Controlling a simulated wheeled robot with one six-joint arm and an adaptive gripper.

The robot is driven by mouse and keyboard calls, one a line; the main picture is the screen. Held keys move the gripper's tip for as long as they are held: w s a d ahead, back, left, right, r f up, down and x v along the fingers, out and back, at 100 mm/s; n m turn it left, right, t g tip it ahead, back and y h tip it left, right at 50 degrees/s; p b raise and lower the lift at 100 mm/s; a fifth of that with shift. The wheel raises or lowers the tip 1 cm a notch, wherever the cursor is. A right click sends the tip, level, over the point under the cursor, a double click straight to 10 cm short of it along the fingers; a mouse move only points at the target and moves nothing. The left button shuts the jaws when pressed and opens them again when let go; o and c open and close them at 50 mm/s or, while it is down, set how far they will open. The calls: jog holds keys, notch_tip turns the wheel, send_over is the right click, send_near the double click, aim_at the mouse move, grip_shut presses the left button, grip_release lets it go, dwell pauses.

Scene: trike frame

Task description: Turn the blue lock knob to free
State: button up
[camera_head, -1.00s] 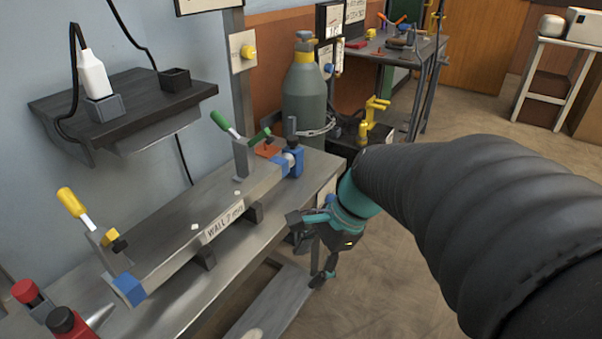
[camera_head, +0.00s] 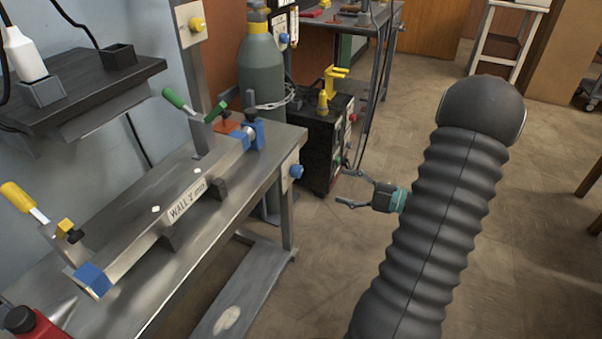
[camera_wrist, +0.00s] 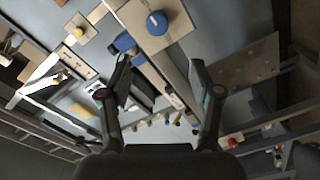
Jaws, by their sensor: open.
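A blue knob (camera_head: 296,171) sits on a pale plate (camera_head: 288,168) at the right end of the steel bench. In the wrist view, a blue knob with a light mark on its face (camera_wrist: 157,23), on a beige plate (camera_wrist: 178,18), shows at the top, beyond my fingertips; it looks like the same knob. My gripper (camera_head: 345,188) is open and empty, to the right of the knob, its fingers pointing left toward the bench and clear of it. Both spread fingers show in the wrist view (camera_wrist: 160,64). I cannot read which setting the knob is at.
A steel beam (camera_head: 160,205) with green and yellow clamp handles lies on the bench (camera_head: 240,190). A gas cylinder (camera_head: 262,75) and a dark machine box (camera_head: 325,140) stand behind the bench end. The floor (camera_head: 520,230) to the right is open.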

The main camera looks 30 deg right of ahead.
aim_at(300, 172)
jog(key=shift+m, duration=0.4)
jog(key=x, duration=1.3)
jog(key=shift+w+d+b, duration=0.2)
jog(key=shift+w+b, duration=0.1)
jog(key=shift+w, duration=0.05)
jog(key=c, duration=1.1)
